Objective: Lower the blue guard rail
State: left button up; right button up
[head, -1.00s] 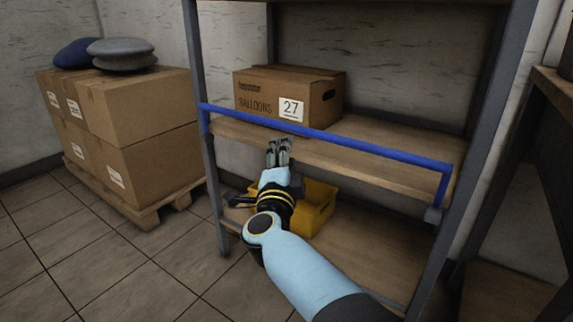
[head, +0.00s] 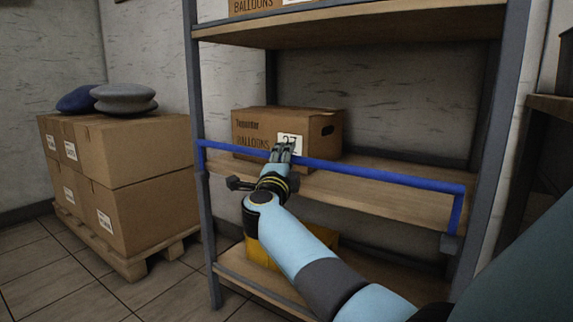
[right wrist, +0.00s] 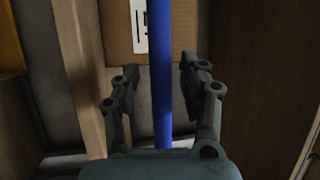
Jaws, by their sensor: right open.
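The blue guard rail (head: 375,173) runs across the front of the shelf unit at the middle shelf, with a short arm down to the post at each end. My right gripper (head: 283,152) is at the rail, left of its middle, in front of a cardboard box. In the right wrist view the rail (right wrist: 160,105) passes between the two spread fingers of my right gripper (right wrist: 160,75), with a gap on each side. My left gripper is not in view.
A balloon box (head: 255,125) labelled 27 stands on the middle shelf (head: 385,197) behind the rail. A yellow bin (head: 262,252) sits below, partly hidden by my arm. Stacked cartons (head: 135,165) stand on a pallet at left.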

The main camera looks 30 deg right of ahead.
jog(key=shift+w+d+r, duration=0.1)
jog(key=shift+w+d, duration=0.15)
grip_shut()
dwell(0.4)
